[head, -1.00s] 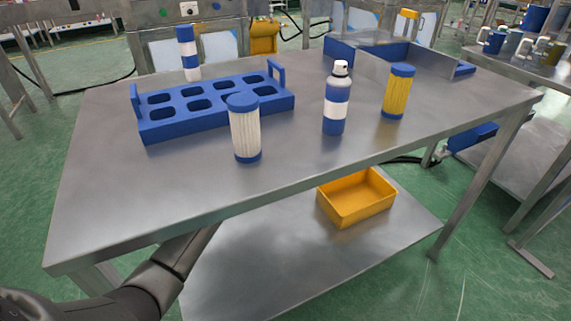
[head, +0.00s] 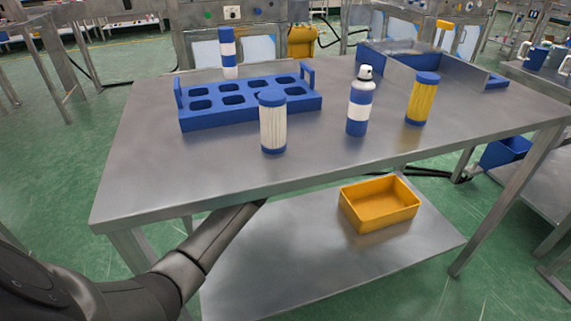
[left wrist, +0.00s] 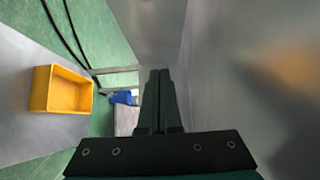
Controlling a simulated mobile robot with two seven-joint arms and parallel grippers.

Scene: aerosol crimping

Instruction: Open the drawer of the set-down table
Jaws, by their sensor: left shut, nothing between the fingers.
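The steel table (head: 200,178) stands in front of me, with a top and a lower shelf (head: 290,268). I cannot make out a drawer front or handle in the head view. My left arm reaches in from the left under the table's front edge, and its gripper is hidden there. In the left wrist view my left gripper (left wrist: 159,75) is shut and empty, its fingers together. Plain grey metal surfaces (left wrist: 150,32) lie ahead and to the right of it; I cannot tell whether one is the drawer. My right gripper is not in view.
On the top stand a blue rack (head: 250,112), a white-ribbed cylinder (head: 273,125), a spray can (head: 358,105), a yellow cylinder (head: 422,100) and a blue-and-white can (head: 228,55). A blue-walled tray (head: 415,58) sits at the back. A yellow bin (head: 380,210) rests on the shelf.

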